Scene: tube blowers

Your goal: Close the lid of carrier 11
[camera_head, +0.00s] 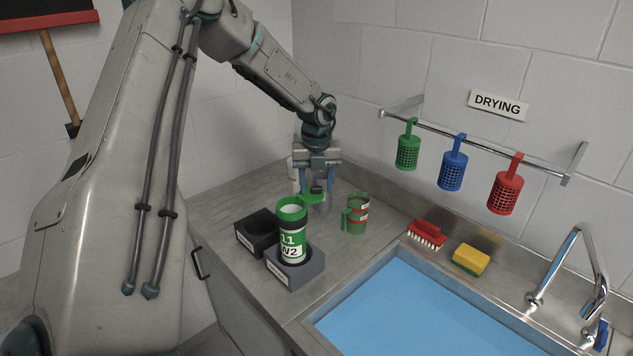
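Carrier 11 (291,239) is a green, black and white cylinder labelled "11" and "W2". It stands upright in a grey block holder (306,273) on the counter. Its green top ring looks open, and the green lid (312,199) sticks out to the right and behind the rim, with a small dark piece on it. My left gripper (317,190) points down just behind the carrier, at the lid. Its two blue fingers are apart, on either side of the dark piece; I cannot tell whether they touch the lid. My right gripper is not in view.
A black block (258,231) sits left of the holder. A red brush (427,233), a yellow sponge (470,260) and a blue-filled sink (420,312) lie farther right. Baskets hang below the DRYING sign (498,105).

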